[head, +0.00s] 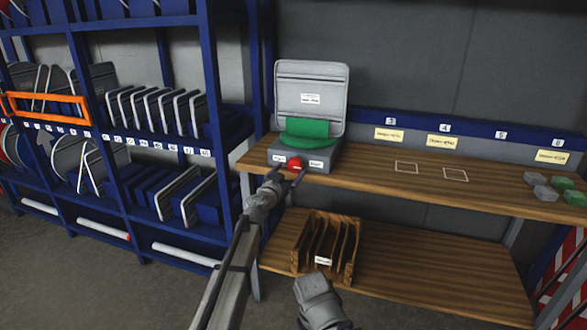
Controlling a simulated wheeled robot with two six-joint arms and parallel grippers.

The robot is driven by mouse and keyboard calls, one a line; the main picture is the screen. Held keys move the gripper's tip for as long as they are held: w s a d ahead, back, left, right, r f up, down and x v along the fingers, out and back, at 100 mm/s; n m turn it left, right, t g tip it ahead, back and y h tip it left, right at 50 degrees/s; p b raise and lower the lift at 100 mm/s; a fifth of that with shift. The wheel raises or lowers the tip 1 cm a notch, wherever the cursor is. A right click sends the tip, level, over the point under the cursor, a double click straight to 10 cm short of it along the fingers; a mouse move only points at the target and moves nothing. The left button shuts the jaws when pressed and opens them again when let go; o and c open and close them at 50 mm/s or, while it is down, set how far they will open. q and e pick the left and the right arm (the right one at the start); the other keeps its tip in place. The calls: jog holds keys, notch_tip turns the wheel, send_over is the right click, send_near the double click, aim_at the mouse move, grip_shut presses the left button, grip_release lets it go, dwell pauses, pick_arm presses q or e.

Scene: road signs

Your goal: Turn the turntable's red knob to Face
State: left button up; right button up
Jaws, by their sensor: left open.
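The turntable (321,158) is a grey box at the left end of the wooden bench. It bears a green curved holder (309,128) with a grey square sign panel (311,90) standing upright, a small white label on it. The red knob (295,164) is on the box's front, between two small white labels too small to read. My left gripper (285,176) is open at the knob, its fingers to either side of it; I cannot tell whether they touch it. Part of my right arm (318,300) shows at the bottom; its fingertips are not visible.
Blue racks (222,120) with several sign plates stand at the left. The bench top (380,177) is clear in its middle, with white outlined squares. Grey and green pieces (537,179) lie at its right end. A wooden slotted rack (311,228) sits on the lower shelf (420,270).

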aim_at(294, 168)
pick_arm(q)
jog(key=x, duration=0.4)
jog(key=shift+s, duration=0.1)
jog(key=c, duration=1.3)
jog(key=shift+c, duration=0.2)
jog(key=shift+n, duration=0.3)
jog(key=n, duration=0.2)
jog(key=shift+n+b, duration=0.3)
jog(key=shift+b, duration=0.05)
jog(key=shift+d+n+t, duration=0.1)
jog(key=shift+n+t, duration=0.2)
jog(key=shift+n, duration=1.6)
